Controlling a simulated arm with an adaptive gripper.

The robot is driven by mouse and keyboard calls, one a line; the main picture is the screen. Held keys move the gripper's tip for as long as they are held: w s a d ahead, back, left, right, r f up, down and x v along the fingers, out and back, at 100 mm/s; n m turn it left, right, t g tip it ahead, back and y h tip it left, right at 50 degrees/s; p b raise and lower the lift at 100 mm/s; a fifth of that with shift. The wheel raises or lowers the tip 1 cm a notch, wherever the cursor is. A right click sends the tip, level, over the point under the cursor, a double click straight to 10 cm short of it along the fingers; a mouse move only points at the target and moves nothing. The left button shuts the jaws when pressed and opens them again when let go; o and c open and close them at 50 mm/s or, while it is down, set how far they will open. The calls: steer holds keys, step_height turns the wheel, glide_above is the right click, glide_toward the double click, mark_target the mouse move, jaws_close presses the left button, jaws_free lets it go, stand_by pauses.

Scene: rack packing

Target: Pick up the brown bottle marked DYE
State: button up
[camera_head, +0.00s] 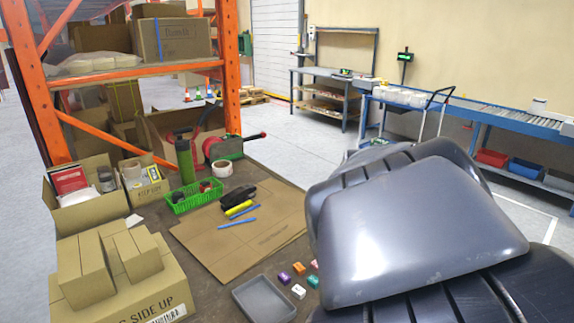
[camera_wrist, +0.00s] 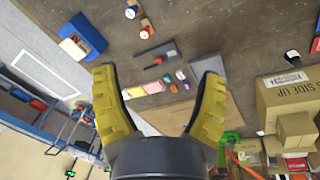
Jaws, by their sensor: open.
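The brown bottle marked DYE is not clearly identifiable. A dark item with a white part (camera_wrist: 292,56) lies at the right. My gripper (camera_wrist: 158,76) is open and empty, its yellow fingers wide apart above the table. In the head view my gripper is hidden behind my large grey arm.
Small coloured blocks (camera_head: 284,279) and a grey tray (camera_head: 264,300) are at the table's front. A flat cardboard sheet (camera_head: 225,245), green basket (camera_head: 180,207) and carton boxes (camera_head: 120,297) are to the left. A blue bin (camera_wrist: 82,37) shows in the wrist view.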

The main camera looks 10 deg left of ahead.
steer(key=w+a+f+n+t+y, duration=0.1)
steer(key=w+a+f+n, duration=0.2)
steer(key=w+a+f, duration=0.4)
steer(key=w+a+f+n+t, duration=0.1)
steer(key=w+a+f+n, duration=0.35)
steer(key=a, duration=0.45)
steer(key=s+a+f+n+y, duration=0.1)
steer(key=s+a+f, duration=0.2)
steer(key=a, duration=0.4)
steer(key=s+a+f+n+g+y, duration=0.1)
steer(key=s+a+f+n+y, duration=0.1)
steer(key=a+f, duration=0.3)
steer(key=s+a+f+n+g+y, duration=0.1)
steer(key=s+a+f, duration=0.3)
steer(key=a, duration=0.6)
steer(key=shift+a+n+y, duration=0.1)
steer(key=shift+n+y, duration=0.2)
steer(key=shift+n, duration=0.45)
steer(key=shift+a+f, duration=0.15)
steer(key=shift+a, duration=0.05)
steer(key=shift+a+f, duration=0.1)
steer(key=shift+f, duration=0.25)
steer(key=shift+w+x, duration=0.25)
steer(key=shift+x, duration=1.35)
steer(key=shift+w+x, duration=0.2)
steer(key=shift+x, duration=1.45)
steer(key=shift+a+r, duration=0.1)
steer(key=c, duration=1.2)
